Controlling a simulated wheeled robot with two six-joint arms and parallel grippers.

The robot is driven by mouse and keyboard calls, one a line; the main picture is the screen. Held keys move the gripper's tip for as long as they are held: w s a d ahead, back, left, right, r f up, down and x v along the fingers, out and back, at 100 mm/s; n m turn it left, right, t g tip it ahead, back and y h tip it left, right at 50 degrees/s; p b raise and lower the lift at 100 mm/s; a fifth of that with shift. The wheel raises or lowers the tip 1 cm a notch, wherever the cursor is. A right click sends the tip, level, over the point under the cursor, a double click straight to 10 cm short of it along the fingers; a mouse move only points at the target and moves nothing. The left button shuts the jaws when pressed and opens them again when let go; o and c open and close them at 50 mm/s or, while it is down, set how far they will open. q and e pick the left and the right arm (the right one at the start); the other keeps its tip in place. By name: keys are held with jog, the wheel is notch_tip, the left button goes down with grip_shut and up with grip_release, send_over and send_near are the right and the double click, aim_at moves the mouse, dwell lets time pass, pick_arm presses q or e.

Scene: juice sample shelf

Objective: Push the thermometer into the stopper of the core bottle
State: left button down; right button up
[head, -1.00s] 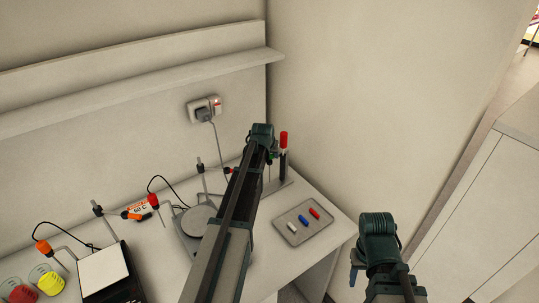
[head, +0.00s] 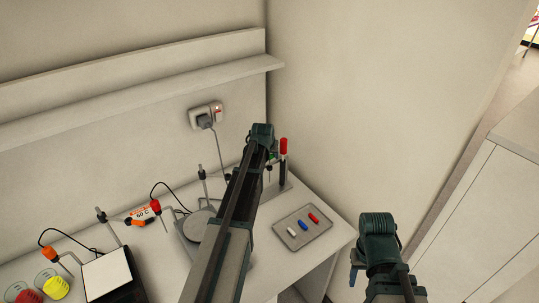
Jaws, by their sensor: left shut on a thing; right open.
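My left gripper (head: 268,158) is at the back right of the bench, beside a rod stand. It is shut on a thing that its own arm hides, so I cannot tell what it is. My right gripper (head: 355,272) is open and empty, off the bench's right front edge. I cannot make out a thermometer or the core bottle with its stopper for sure. An orange meter reading 60 C (head: 141,216) lies at the back, with a red-topped probe (head: 155,206) on a black cable.
A red-capped dark marker (head: 283,165) stands upright at the back right. A grey tray (head: 318,240) holds white, blue and red pieces. A flat round-topped device (head: 196,225) lies left of my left arm. Yellow (head: 56,287) and red (head: 27,297) items are front left.

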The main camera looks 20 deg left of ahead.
pick_arm(q)
jog(key=shift+r+p, duration=5)
jog(key=shift+r, duration=0.2)
jog(key=shift+f, duration=0.1)
